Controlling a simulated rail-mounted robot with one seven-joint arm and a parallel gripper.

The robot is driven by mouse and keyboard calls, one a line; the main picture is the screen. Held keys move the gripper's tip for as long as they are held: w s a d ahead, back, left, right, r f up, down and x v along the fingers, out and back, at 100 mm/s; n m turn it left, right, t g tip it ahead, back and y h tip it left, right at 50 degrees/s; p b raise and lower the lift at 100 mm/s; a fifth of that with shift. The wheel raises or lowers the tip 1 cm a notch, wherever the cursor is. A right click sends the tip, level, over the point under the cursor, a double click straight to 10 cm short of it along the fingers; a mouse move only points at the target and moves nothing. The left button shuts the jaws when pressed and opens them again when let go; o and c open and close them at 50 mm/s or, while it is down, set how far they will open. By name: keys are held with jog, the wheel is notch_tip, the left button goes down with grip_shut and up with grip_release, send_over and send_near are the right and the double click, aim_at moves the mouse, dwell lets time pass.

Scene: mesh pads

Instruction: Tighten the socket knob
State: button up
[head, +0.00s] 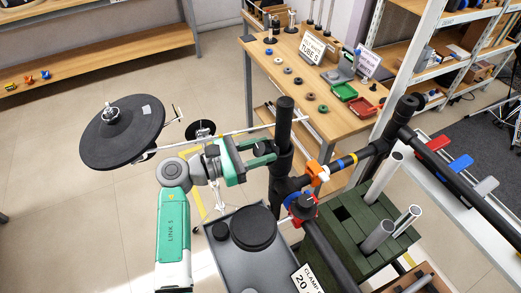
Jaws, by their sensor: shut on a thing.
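My gripper (266,154), green and grey, reaches in from the left to a black vertical post (284,125). Its jaws are shut on a small dark part at the post's left side, which looks like the socket knob; the fingers largely hide it. I cannot tell how far the knob is turned. A black horizontal tube with blue and yellow bands (345,162) runs right from the post. An orange clamp (318,172) sits on it near the post. A red and blue collar with a black knob (305,202) is below.
A round black pad (122,132) on a thin rod stands at the left. A grey tray (225,270) with black discs is below my gripper. A dark green block holding metal tubes (378,236) stands at the right. A wooden bench (290,70) is behind. Floor at left is clear.

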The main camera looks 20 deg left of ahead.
aim_at(260, 151)
jog(key=m+g+b, duration=0.1)
jog(key=m, duration=0.1)
jog(key=m+g+h+b, duration=0.1)
jog(key=m, duration=0.1)
jog(key=shift+f+g+h+b, duration=0.1)
jog(key=shift+g+h+b, duration=0.2)
jog(key=shift+g+b, duration=0.1)
jog(key=shift+m+g+h+b, duration=0.4)
jog(key=shift+m+g+b, duration=0.85)
jog(key=shift+m, duration=0.55)
jog(key=o, duration=1)
jog(key=r+p, duration=0.2)
jog(key=r, duration=0.1)
jog(key=r+p, duration=0.1)
jog(key=shift+s+d+r, duration=0.1)
jog(key=shift+s+r, duration=0.15)
jog(key=shift+s, duration=0.15)
jog(key=s+d+p, duration=0.4)
jog(key=s+p, duration=0.2)
jog(key=s, duration=0.8)
jog(key=shift+s+d+r, duration=0.15)
jog(key=shift+s+r, duration=0.1)
jog(key=shift+r, duration=0.1)
